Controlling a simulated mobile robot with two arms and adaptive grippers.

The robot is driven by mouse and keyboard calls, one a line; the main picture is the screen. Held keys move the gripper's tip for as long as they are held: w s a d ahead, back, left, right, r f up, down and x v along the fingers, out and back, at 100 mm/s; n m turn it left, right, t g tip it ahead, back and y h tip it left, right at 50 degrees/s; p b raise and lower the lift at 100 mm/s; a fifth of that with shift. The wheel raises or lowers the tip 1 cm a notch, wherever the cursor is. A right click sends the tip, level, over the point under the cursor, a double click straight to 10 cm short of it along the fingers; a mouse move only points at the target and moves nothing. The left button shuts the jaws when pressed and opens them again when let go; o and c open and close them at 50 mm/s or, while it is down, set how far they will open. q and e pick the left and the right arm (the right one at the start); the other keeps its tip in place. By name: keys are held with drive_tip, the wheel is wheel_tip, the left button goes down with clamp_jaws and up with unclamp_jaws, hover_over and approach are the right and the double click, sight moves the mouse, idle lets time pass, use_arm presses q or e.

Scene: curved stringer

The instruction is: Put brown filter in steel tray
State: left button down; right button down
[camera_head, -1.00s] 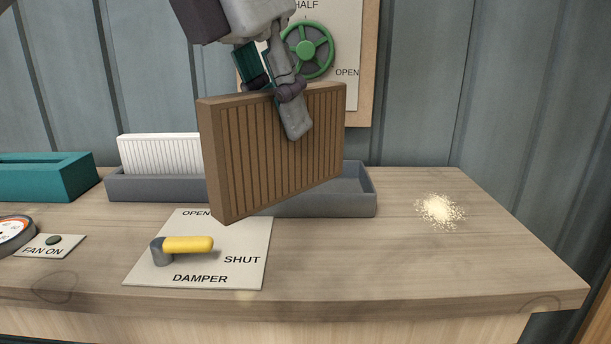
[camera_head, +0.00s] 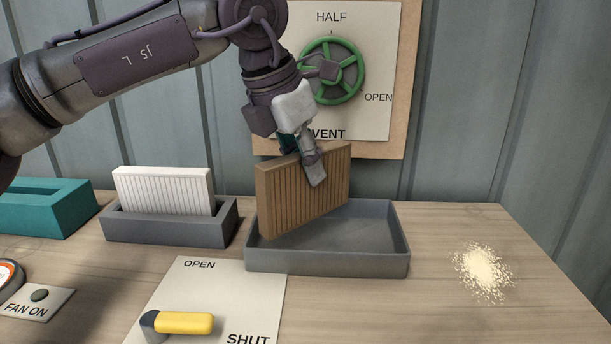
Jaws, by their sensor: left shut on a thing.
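The brown filter (camera_head: 290,196) is a ribbed upright panel, slightly tilted. My left gripper (camera_head: 313,168) is shut on its top edge. The filter is over the left part of the grey steel tray (camera_head: 375,262), with its lower edge at or inside the rim; I cannot tell whether it touches the tray floor. The right part of the tray is empty. My right gripper is not in view.
A white filter (camera_head: 165,190) stands in a grey holder (camera_head: 170,228) left of the tray. A teal holder (camera_head: 45,215) is farther left. A yellow damper lever (camera_head: 185,323) is in front. Pale powder (camera_head: 482,270) lies at right. A green vent wheel (camera_head: 331,70) is on the wall behind.

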sight(305, 191)
use_arm(q)
drive_tip(key=shift+w+f, duration=0.1)
drive_tip(key=shift+f, duration=0.35)
wheel_tip(305, 191, down, 2)
drive_tip(key=shift+f+p, duration=0.15)
drive_tip(key=shift+p, duration=0.65)
drive_tip(key=shift+f, duration=0.4)
drive_tip(key=shift+a+f, duration=0.1)
drive_tip(key=shift+f, duration=0.15)
drive_tip(key=c, duration=1.1)
unclamp_jaws()
drive_tip(key=shift+c, duration=0.2)
drive_tip(key=shift+o, duration=0.8)
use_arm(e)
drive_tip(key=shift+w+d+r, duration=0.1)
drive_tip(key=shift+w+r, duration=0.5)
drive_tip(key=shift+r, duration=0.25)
